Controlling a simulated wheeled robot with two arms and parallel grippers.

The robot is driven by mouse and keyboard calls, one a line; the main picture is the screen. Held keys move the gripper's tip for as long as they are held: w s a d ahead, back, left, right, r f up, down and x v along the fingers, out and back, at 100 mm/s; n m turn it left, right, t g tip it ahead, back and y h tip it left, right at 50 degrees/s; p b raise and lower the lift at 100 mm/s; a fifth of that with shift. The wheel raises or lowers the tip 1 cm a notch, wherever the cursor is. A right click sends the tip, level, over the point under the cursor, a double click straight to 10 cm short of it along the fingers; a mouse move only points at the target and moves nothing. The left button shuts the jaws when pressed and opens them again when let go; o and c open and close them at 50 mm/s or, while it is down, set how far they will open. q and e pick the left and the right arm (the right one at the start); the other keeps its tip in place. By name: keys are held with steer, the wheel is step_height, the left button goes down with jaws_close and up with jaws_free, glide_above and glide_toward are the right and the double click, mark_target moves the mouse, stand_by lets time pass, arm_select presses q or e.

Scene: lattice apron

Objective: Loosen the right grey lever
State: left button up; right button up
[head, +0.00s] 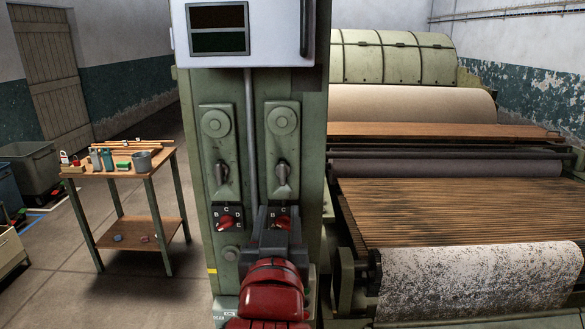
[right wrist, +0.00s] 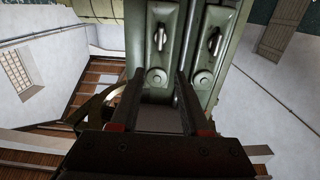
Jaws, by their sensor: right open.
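The right grey lever (head: 282,178) hangs on the right green plate of the machine's column, below a round disc (head: 283,121). It points roughly downward. In the right wrist view, which looks upside down, that lever (right wrist: 159,38) is at upper left, beyond my fingertips. My right gripper (head: 279,214) is open, its fingers in front of the column just below the lever, with nothing visible between them. It also shows in the right wrist view (right wrist: 160,78). I see no contact with the lever. My left gripper is not in view.
The left grey lever (head: 221,173) is close beside. Red selector knobs (head: 228,222) sit below the levers, the right one partly behind my gripper. A grey conduit (head: 252,140) runs between the plates. A workbench (head: 125,169) stands left; the slatted apron (head: 450,210) lies right.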

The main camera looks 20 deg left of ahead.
mark_target(282, 170)
steer(key=p+x, duration=0.8)
steer(key=x, duration=0.7)
steer(key=shift+w, duration=0.2)
steer(key=shift+p+x, duration=0.45)
steer(key=shift+x, duration=0.35)
steer(key=shift+a+f, duration=0.1)
steer(key=shift+f, duration=0.05)
steer(key=shift+s, duration=0.2)
jaws_close()
